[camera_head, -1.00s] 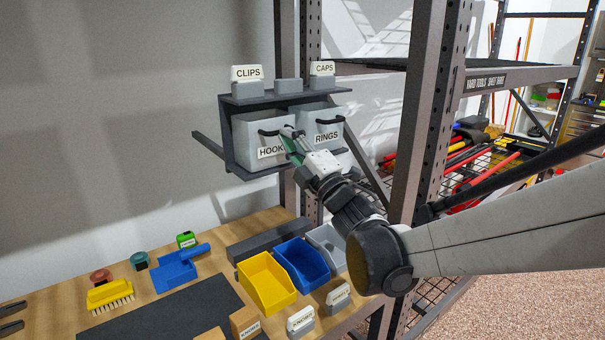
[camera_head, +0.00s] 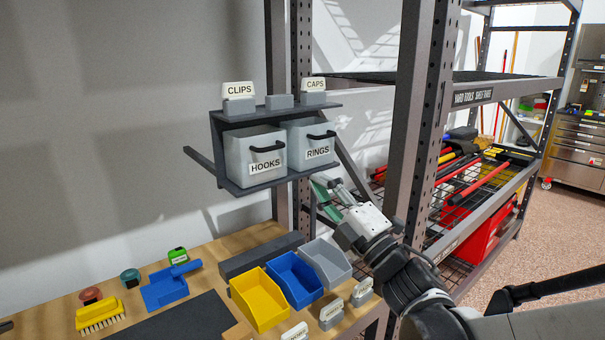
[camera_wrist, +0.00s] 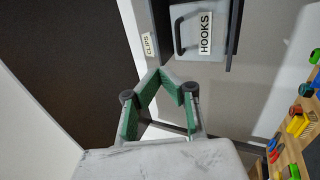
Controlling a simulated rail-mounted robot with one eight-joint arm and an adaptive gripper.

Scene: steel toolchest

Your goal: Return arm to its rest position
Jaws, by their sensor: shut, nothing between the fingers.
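My gripper (camera_head: 319,186) is below and just right of the RINGS bin in the head view. Its green-padded fingers also show in the wrist view (camera_wrist: 168,82), drawn together with nothing between them. My arm reaches in from the lower right and touches none of the bins that I can see. The HOOKS bin (camera_head: 239,161) and the RINGS bin (camera_head: 297,157) sit side by side in the wall shelf (camera_head: 225,123), both with dark handles.
A rack upright (camera_head: 411,130) stands close right of my gripper. Below, a wooden bench holds a yellow bin (camera_head: 259,300), a blue bin (camera_head: 294,279), a grey bin (camera_head: 326,262) and a yellow brush (camera_head: 99,314). The wall left of the shelf is bare.

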